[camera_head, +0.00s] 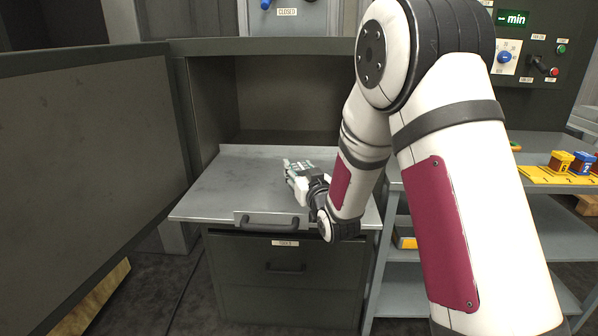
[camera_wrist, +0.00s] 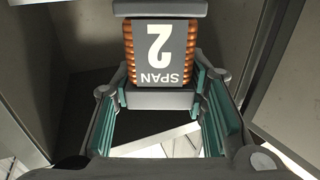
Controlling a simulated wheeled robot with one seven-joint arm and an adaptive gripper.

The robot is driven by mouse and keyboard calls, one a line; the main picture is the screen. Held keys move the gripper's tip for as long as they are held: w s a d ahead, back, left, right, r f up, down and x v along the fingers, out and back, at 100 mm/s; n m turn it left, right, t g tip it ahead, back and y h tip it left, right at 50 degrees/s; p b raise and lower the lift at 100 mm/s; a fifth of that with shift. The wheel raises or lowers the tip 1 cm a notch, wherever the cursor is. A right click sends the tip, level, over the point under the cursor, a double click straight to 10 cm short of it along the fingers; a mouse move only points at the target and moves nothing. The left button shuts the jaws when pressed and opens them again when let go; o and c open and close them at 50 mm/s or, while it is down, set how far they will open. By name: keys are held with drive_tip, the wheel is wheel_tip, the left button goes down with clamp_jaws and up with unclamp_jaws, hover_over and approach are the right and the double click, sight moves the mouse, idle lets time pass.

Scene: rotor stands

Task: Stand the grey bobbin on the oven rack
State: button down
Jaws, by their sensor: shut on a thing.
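The grey bobbin (camera_wrist: 160,50) shows in the wrist view, with copper-coloured windings along both sides and an upside-down "SPAN 2" label on its face. My gripper (camera_wrist: 163,98) is shut on it, with teal-padded fingers on either side. In the head view my gripper (camera_head: 299,170) is over the right part of a flat metal sheet with a front handle, which looks like the oven rack (camera_head: 232,188), pulled out of the open oven. The bobbin is not clear in the head view. I cannot tell its height above the sheet.
The oven door (camera_head: 90,150) stands wide open at the left. The dark oven cavity (camera_head: 285,105) is behind the sheet. The left part of the sheet is clear. At the right, a shelf unit (camera_head: 555,225) carries yellow and blue blocks (camera_head: 580,163).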

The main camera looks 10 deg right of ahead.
drive_tip(key=shift+s+f, duration=0.15)
drive_tip(key=shift+f, duration=0.55)
drive_tip(key=c, duration=1)
unclamp_jaws()
drive_tip(key=shift+f, duration=0.1)
drive_tip(key=shift+o, duration=0.2)
drive_tip(key=shift+r+p, duration=0.4)
drive_tip(key=shift+r, duration=0.05)
drive_tip(key=shift+s+r+p, duration=0.2)
drive_tip(key=shift+s+p, duration=0.1)
drive_tip(key=s, duration=0.7)
drive_tip(key=s+d, duration=0.1)
drive_tip(key=s, duration=0.3)
drive_tip(key=shift+r, duration=0.25)
drive_tip(key=shift+r, duration=0.1)
